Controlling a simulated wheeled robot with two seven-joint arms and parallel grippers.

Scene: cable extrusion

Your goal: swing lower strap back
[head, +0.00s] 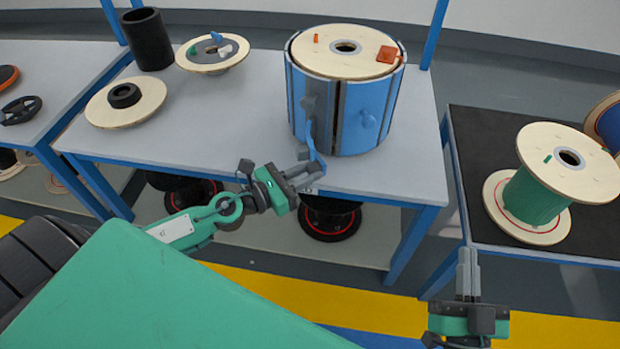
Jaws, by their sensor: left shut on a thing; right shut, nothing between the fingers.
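A large spool with a pale wooden top stands on the grey table, wrapped by a blue cover (366,118) with a dark vertical gap at its front. A thin blue strap (312,143) hangs from the cover's lower front left. My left gripper (312,172) is shut on the strap's lower end, just in front of the cover near the table's front edge. The fingers hide part of the strap's end. My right gripper (467,254) is shut and empty, pointing up, in front of the gap between the two tables.
The grey table (225,128) also holds a black cylinder (148,40) and two wooden discs (126,102) at the left. A green cable spool (537,205) stands on the dark right-hand table (483,135). Black reels sit on the shelf below. The grey table's right front is clear.

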